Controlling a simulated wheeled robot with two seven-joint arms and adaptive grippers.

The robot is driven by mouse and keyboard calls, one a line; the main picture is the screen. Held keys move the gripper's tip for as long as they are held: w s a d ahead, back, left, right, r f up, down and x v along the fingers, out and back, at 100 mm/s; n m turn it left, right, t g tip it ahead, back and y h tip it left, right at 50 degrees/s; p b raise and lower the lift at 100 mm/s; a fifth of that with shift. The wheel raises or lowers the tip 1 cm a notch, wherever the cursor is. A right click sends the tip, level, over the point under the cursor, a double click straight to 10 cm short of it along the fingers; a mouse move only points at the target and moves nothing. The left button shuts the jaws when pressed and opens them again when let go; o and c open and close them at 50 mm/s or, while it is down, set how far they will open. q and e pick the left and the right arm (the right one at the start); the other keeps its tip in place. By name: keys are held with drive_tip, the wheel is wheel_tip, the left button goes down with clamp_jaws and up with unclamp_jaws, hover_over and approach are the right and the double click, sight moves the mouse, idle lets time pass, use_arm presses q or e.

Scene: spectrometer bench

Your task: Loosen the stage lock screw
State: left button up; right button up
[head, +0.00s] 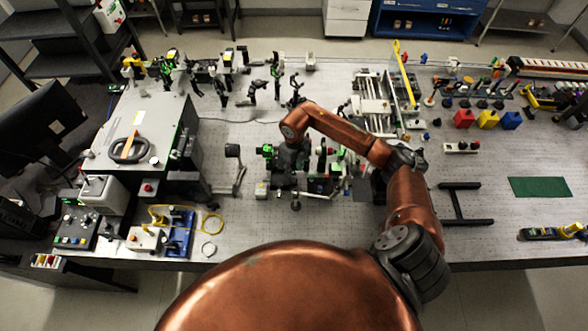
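My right arm, copper coloured, comes in from the right and bends over the middle of the bench. Its dark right gripper (292,172) points down at the optics near the front middle of the bench. The fingers are small and dark against dark parts, so I cannot tell whether they are open or shut, or whether they touch anything. A cluster of small stage parts (320,184), black with green and red bits, stands just right of the gripper. I cannot make out the stage lock screw; it is too small or hidden by the gripper. My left gripper is not in view.
A large grey box (150,125) stands at left. Optic mounts (258,90) and a rail assembly (375,105) stand behind the arm.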

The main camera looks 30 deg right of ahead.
drive_tip(key=shift+f, duration=0.65)
drive_tip(key=shift+c, duration=0.7)
clamp_jaws()
